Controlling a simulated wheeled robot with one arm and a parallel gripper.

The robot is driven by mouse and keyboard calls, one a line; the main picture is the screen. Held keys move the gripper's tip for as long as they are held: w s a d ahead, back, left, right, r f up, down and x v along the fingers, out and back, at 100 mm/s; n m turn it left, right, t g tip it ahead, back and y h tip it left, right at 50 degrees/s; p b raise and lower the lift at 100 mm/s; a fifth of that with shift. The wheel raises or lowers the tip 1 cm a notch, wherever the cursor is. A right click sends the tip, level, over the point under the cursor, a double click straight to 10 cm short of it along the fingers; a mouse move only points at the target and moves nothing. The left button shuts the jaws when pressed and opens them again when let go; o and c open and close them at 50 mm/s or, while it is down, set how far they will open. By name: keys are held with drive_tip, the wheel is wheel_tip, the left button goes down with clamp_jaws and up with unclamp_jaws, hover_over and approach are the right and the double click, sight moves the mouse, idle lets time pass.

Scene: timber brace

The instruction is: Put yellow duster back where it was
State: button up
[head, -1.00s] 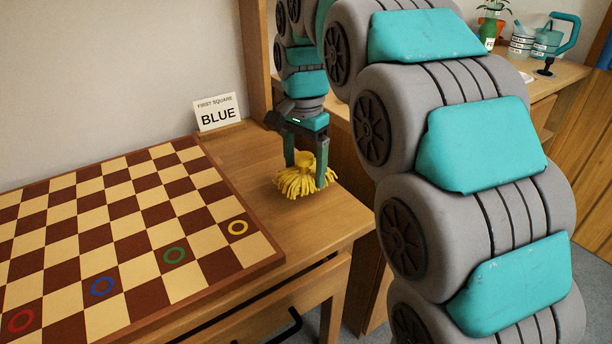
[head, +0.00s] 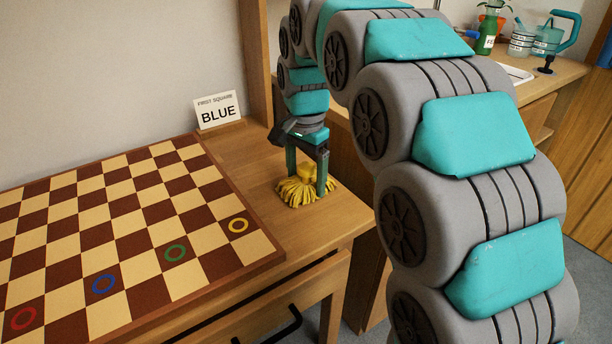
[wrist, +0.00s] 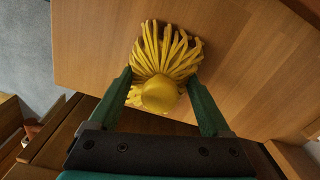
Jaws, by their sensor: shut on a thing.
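The yellow duster (head: 296,191) has a round knob on top and a spread fringe of yellow strands. It sits upright at the right end of the wooden desk, right of the checkered board, and its fringe appears to touch the desk top. My gripper (head: 307,181) points down over it, shut on the duster with one green finger on each side. In the wrist view the duster's knob (wrist: 160,95) lies between the fingers, with the fringe fanned out beyond it. The exact finger contact is hard to see there.
The checkered board (head: 135,215) with coloured rings covers the desk's left. A sign reading "FIRST SQUARE BLUE" (head: 218,110) stands behind. A wooden post (head: 255,60) rises at the back. Bare desk (head: 335,215) surrounds the duster.

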sight(307, 166)
drive_tip(key=o, duration=1.1)
wheel_tip(307, 166, up, 12)
drive_tip(key=shift+r+p, duration=0.15)
drive_tip(key=shift+p, duration=0.45)
drive_tip(key=s+d+f+n, duration=0.2)
drive_tip(key=s+d+f, duration=0.3)
drive_tip(key=s, duration=0.6)
drive_tip(key=s+d+f+n+g, duration=0.1)
drive_tip(key=s+d+f+n, duration=0.2)
drive_tip(key=s+d+f, duration=0.2)
drive_tip(key=s+d+f+n, duration=0.3)
drive_tip(key=s+f, duration=0.7)
drive_tip(key=s, duration=0.7)
drive_tip(key=shift+d+g, duration=0.4)
drive_tip(key=shift+d, duration=0.65)
